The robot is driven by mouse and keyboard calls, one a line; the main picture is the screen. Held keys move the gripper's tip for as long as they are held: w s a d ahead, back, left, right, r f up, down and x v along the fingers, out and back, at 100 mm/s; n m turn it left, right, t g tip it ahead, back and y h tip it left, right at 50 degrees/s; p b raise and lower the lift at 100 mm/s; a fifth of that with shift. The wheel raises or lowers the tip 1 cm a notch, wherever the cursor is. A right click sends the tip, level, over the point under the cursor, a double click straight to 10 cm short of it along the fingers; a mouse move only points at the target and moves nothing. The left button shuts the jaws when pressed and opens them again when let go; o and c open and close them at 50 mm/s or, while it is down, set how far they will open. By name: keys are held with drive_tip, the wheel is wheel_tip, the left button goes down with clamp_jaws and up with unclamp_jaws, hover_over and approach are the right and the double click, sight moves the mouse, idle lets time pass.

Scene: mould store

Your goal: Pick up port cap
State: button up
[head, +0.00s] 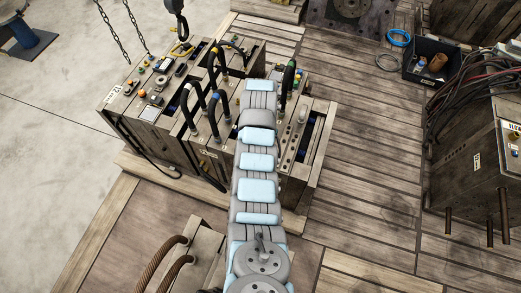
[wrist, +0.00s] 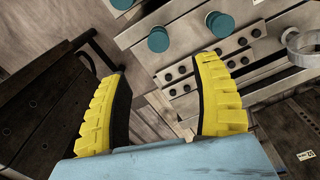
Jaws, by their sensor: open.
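My gripper (wrist: 160,78) is open in the wrist view, its two yellow ridged fingers spread wide with nothing between them. Beyond the fingertips are round teal caps: one (wrist: 158,39) ahead of the gap, another (wrist: 220,24) to its right, and a third cut by the top edge. They sit on or by pale grey bars; I cannot tell which one is the port cap. In the head view my arm reaches to the wooden control boxes and hides the gripper. No teal cap can be made out there.
Grey bars with dark bolts (wrist: 210,70) lie beyond the right finger, with a metal ring (wrist: 299,42) at the right. In the head view, black upright handles (head: 213,110) and control boxes (head: 150,95) crowd the arm's end.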

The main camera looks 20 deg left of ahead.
drive_tip(key=shift+f+b, duration=0.65)
drive_tip(key=shift+f, duration=2.9)
drive_tip(key=shift+a+f+b, duration=0.2)
drive_tip(key=shift+f+b, duration=0.95)
drive_tip(key=shift+f, duration=1.4)
drive_tip(key=shift+s, duration=0.1)
drive_tip(key=c, duration=1.2)
